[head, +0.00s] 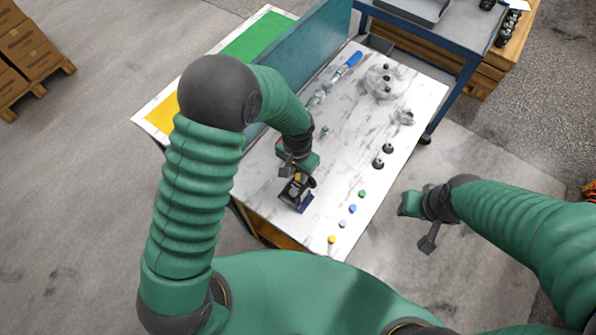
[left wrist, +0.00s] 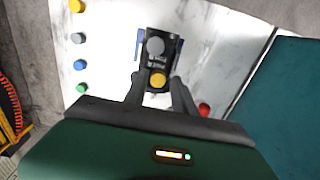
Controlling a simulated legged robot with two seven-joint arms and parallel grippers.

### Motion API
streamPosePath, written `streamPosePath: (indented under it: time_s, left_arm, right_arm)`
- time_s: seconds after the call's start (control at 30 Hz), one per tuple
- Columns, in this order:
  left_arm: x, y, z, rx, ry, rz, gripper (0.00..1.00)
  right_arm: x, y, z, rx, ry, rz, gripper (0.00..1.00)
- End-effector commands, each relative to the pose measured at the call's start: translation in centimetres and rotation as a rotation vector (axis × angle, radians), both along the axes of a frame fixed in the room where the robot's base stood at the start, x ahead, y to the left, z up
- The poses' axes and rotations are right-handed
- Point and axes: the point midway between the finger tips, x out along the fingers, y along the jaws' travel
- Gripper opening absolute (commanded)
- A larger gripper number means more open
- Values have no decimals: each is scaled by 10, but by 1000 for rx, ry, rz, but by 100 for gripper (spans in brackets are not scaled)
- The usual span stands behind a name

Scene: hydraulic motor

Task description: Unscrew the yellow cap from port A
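The dark hydraulic motor block (head: 296,191) sits near the left-front part of the table. In the left wrist view the motor block (left wrist: 147,61) carries a yellow cap (left wrist: 158,80) and a grey cap (left wrist: 155,46) on its top face. Small port lettering lies between them, too small to read surely. My left gripper (head: 294,171) is over the block; in its wrist view the fingers (left wrist: 158,84) are apart, one on each side of the yellow cap, with gaps visible. My right gripper (head: 426,222) hangs off the table's right side; its finger opening is unclear.
Loose yellow (head: 332,239), grey (head: 342,223), blue (head: 352,208) and green (head: 362,193) caps line the table's front right. A red cap (left wrist: 204,110) lies beside my left gripper. A teal panel (head: 300,52) borders the table. Metal parts (head: 382,82) stand at the back.

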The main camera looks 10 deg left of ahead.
Motion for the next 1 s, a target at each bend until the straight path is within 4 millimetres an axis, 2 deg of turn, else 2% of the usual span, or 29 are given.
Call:
streamPosePath:
  time_s: [0.03, 0.2, 0.23, 0.47, 0.53, 0.63, 0.73, 1.0]
  left_arm:
    - [0, 1, 0, 0, 0, 1, 24]
    - [1, 1, 0, 1, 0, 2, 1]
    - [1, 2, 0, 2, -1, 2, 0]
    - [2, 4, 0, 2, -2, 9, 0]
    - [2, 4, 2, 2, -3, 81, 0]
    - [2, 4, 4, 4, -4, 325, 0]
    - [2, 4, 4, 3, -5, 474, 0]
    - [3, 4, 2, 2, -8, 510, 0]
  right_arm:
    - [0, 0, 0, 0, 0, 0, 36]
    - [0, 0, 0, 0, 0, 0, 36]
    - [0, 0, 0, 0, 0, 0, 36]
    - [0, 0, 0, 0, 0, 0, 36]
    - [0, 0, 2, 0, 0, 0, 36]
    - [0, 0, 10, 0, 0, 0, 36]
    - [0, 0, 13, 0, 0, 0, 36]
    - [0, 0, 12, 0, 0, 0, 36]
